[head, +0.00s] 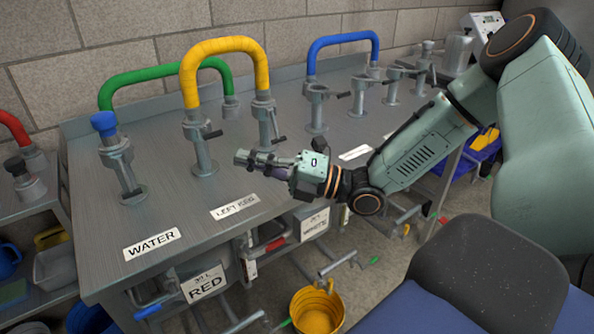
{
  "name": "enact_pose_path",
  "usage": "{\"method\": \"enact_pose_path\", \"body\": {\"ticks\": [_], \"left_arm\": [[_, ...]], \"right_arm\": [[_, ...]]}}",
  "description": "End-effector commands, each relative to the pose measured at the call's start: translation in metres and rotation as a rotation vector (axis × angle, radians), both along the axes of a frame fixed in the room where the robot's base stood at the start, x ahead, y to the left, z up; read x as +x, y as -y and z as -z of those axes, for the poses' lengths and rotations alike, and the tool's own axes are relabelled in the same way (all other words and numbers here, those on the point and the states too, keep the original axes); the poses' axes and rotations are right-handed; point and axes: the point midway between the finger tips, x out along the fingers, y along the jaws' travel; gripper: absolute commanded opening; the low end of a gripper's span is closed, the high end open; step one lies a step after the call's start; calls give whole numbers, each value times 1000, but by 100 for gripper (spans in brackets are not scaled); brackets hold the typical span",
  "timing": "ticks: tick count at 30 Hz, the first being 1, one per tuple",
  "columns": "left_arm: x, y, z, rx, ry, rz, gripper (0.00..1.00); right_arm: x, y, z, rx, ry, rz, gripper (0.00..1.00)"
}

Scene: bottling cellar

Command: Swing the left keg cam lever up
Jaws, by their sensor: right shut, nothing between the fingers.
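The left keg fitting (203,152) is a grey metal post behind the "LEFT KEG" label (235,207), with one end of the yellow hose (188,75) on top. Its cam lever (212,135) is short with a dark grip and sticks out to the right side of the post, roughly level. My right gripper (242,158) comes in from the right over the bench, fingers pointing left. It is shut and empty, to the right of the left keg post and lower than the lever; I cannot tell whether it touches the post. My left gripper is out of view.
The yellow hose's other end sits on a second post (264,122) just behind my gripper. The blue-capped water post (116,155) stands at left. Green (150,74) and blue (335,42) hoses arch behind. A yellow bucket (317,312) is on the floor.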

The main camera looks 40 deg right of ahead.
Motion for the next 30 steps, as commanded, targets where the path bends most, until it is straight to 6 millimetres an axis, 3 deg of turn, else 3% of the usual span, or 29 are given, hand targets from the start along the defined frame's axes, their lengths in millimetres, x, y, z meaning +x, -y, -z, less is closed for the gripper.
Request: {"method": "enact_pose_path", "body": {"ticks": [15,30], "left_arm": [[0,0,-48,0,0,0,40],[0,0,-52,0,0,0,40]], "right_arm": [[-48,47,15,-2,-4,3,0],[-59,55,21,-3,-2,1,0]]}}
